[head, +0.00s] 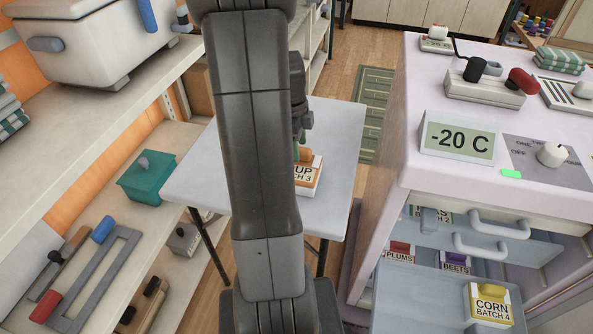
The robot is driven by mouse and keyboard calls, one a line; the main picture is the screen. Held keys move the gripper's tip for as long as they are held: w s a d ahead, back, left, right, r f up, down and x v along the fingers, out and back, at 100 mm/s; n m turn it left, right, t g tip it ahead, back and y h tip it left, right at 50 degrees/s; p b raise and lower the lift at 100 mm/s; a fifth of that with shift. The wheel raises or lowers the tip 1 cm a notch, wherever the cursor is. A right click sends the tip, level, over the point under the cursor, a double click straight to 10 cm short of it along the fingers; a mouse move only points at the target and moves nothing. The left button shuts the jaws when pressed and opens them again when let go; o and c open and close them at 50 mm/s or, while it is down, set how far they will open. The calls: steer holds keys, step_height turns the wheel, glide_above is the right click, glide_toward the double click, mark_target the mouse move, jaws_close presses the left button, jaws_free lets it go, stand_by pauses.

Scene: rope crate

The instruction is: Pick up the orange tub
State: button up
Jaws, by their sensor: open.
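The orange tub (313,165) stands on the small white table (343,135). Its label shows "UP" and "CH 3", and an orange part shows on top. My arm hides its left side. My gripper (301,143) points down just above the tub's top, partly hidden behind my arm. It is open. I cannot tell whether its fingers are around the tub's orange top or only above it.
An open freezer drawer at right holds a corn tub (490,305) and tubs marked plums (399,255) and beets (456,263). The "-20 C" display (459,140) stands on the freezer. Shelves at left hold a teal box (146,180). The table's right side is clear.

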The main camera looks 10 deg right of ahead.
steer(key=shift+s+f, duration=0.15)
steer(key=shift+f, duration=0.75)
steer(key=shift+c, duration=0.2)
jaws_close()
